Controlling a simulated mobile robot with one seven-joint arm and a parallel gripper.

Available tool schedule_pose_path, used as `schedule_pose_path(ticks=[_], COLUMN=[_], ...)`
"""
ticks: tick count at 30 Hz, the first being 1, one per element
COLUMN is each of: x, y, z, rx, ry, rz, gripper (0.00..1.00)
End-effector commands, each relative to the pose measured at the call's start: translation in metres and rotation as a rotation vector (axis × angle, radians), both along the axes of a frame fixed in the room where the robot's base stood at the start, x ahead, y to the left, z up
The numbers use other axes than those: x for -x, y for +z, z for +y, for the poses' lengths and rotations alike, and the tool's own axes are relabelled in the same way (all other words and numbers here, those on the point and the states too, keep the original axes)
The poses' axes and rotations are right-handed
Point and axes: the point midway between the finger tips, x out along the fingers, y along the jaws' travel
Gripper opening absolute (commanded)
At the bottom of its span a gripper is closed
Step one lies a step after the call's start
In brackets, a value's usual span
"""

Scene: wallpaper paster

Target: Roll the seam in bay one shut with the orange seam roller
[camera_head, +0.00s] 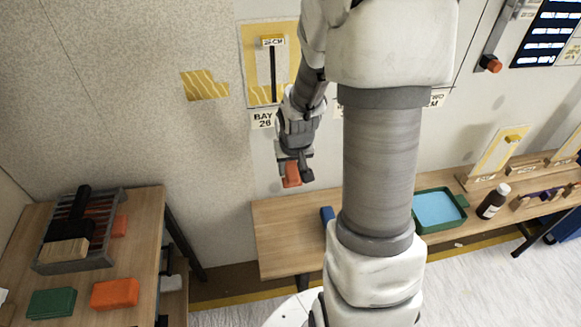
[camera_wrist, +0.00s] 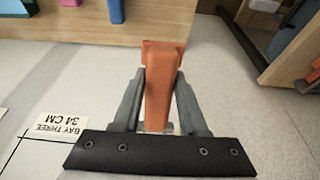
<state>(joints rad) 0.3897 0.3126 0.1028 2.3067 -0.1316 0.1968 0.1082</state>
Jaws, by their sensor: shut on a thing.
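My gripper (camera_head: 294,166) is shut on an orange tool (camera_head: 291,180), which I take to be the seam roller. In the wrist view the orange tool (camera_wrist: 161,88) stands between the two grey fingers, its wider end pointing away from the gripper. The tool is in front of the wall, below a yellow-edged panel (camera_head: 254,68) with a dark vertical seam (camera_head: 273,75). Under the panel a label (camera_head: 263,120) reads "BAY" and "26"; my arm hides the rest, so I cannot read which bay. I see no contact between tool and wall.
A bench (camera_head: 290,235) runs below the wall, with a green tray (camera_head: 441,213) and a dark bottle (camera_head: 493,203). The left table (camera_head: 75,290) bears a rack (camera_head: 105,240), an orange block (camera_head: 115,294) and a green block (camera_head: 51,303). A "BAY THREE 34 CM" label (camera_wrist: 57,125) shows in the wrist view.

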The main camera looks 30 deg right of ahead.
Motion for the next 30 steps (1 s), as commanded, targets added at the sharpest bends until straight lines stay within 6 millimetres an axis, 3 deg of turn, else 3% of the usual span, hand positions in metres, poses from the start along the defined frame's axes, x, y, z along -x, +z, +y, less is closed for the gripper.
schedule_pose_path(ticks=[8, 21, 30], x=[-0.006, -0.052, -0.063], y=[0.0, 0.0, 0.0], z=[-0.002, -0.014, -0.018], rx=[0.001, 0.001, 0.0], ry=[0.0, 0.001, 0.0], rz=[-0.002, -0.002, -0.001], gripper=[0.0, 0.0, 0.0])
